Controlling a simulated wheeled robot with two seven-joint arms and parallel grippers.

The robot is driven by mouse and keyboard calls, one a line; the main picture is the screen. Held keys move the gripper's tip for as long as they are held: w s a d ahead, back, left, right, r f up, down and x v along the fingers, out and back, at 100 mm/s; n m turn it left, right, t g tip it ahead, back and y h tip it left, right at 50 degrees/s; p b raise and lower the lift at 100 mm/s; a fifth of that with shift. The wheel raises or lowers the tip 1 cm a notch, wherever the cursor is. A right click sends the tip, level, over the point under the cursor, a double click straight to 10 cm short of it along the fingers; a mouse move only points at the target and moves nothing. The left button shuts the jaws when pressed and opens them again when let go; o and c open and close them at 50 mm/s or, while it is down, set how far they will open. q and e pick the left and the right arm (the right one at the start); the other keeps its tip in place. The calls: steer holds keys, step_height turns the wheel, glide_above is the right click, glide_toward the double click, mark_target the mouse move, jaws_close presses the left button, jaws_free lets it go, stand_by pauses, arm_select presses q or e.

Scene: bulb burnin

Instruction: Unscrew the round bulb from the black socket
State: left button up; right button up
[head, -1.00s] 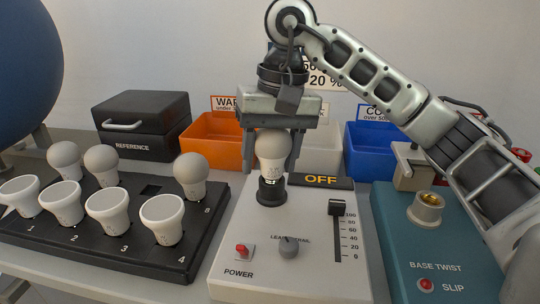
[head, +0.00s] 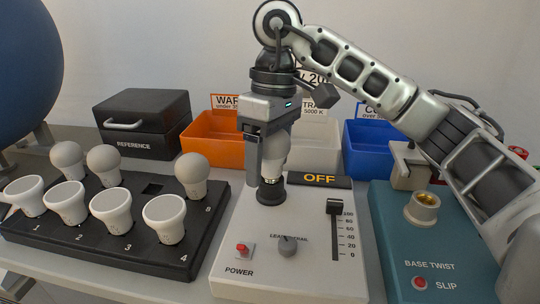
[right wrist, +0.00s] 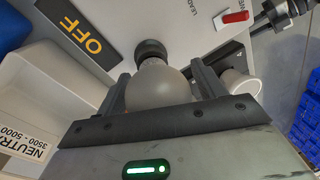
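The round bulb (head: 276,152) is white and upright at the black socket (head: 270,191) on the pale tester. A bit of its metal base shows just above the socket rim. My right gripper (head: 268,160) comes down from above with its fingers on either side of the bulb and is shut on it. One finger partly hides the bulb in the head view. In the right wrist view the bulb's globe (right wrist: 158,90) sits between both fingers, with the socket (right wrist: 150,50) beyond it. My left gripper is not in view.
A black rack (head: 120,248) with several bulbs stands left. The tester has an OFF display (head: 320,180), a slider (head: 334,208) and a red power switch (head: 242,248). A teal base twist box (head: 440,240) stands right. Orange (head: 205,145), white and blue bins (head: 368,150) stand behind.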

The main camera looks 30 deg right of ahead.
steer(key=m, duration=0.2)
steer(key=shift+d+m, duration=0.1)
steer(key=shift+m, duration=0.3)
steer(key=m, duration=0.3)
steer(key=shift+t+b, duration=0.35)
steer(key=shift+t, duration=0.05)
steer(key=m, duration=0.4)
steer(key=shift+d, duration=0.1)
steer(key=m+t, duration=0.1)
steer(key=m, duration=0.2)
steer(key=shift+w+m, duration=0.1)
steer(key=shift+m, duration=0.2)
steer(key=m, duration=0.5)
steer(key=shift+d+r+h, duration=0.1)
steer(key=shift+h, duration=0.2)
steer(key=m, duration=0.4)
steer(key=shift+w+m+t+h, duration=0.1)
steer(key=shift+m+t+h, duration=0.2)
